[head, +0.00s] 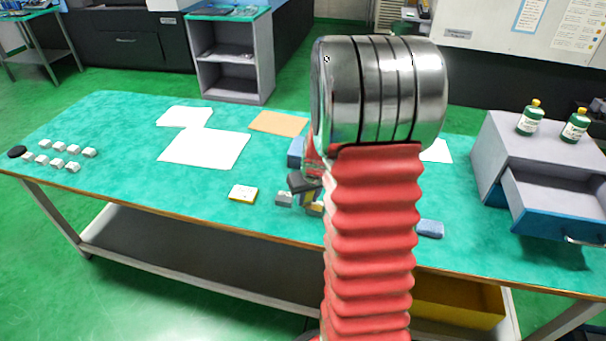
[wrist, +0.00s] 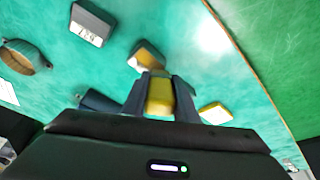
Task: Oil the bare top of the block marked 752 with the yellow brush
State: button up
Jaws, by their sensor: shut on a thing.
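My gripper (head: 303,183) is low over the table in the head view, left of my red arm. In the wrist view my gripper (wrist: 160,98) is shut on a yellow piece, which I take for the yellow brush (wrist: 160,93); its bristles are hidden. A dark grey block with a marked white face (wrist: 90,24) lies at the upper left; its number is too blurred to read surely. A block with a tan and yellow face (wrist: 148,56) lies just beyond the fingertips. I cannot tell which block is 752.
A yellow block with a white label (head: 243,193) and a grey block (head: 285,199) lie left of my gripper. A ring-shaped thing (wrist: 24,57) lies at left in the wrist view. A blue pad (head: 430,228) lies right of my arm. The drawer (head: 560,205) stands open.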

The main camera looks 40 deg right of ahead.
jog(key=shift+w+a+r, duration=0.15)
jog(key=shift+w+a, duration=0.05)
jog(key=shift+w, duration=0.15)
jog(key=shift+d+r, duration=0.1)
jog(key=shift+r, duration=0.65)
jog(key=shift+s+r, duration=0.15)
jog(key=shift+r, duration=2.95)
jog(key=shift+f, duration=0.55)
jog(key=shift+s+r, duration=0.1)
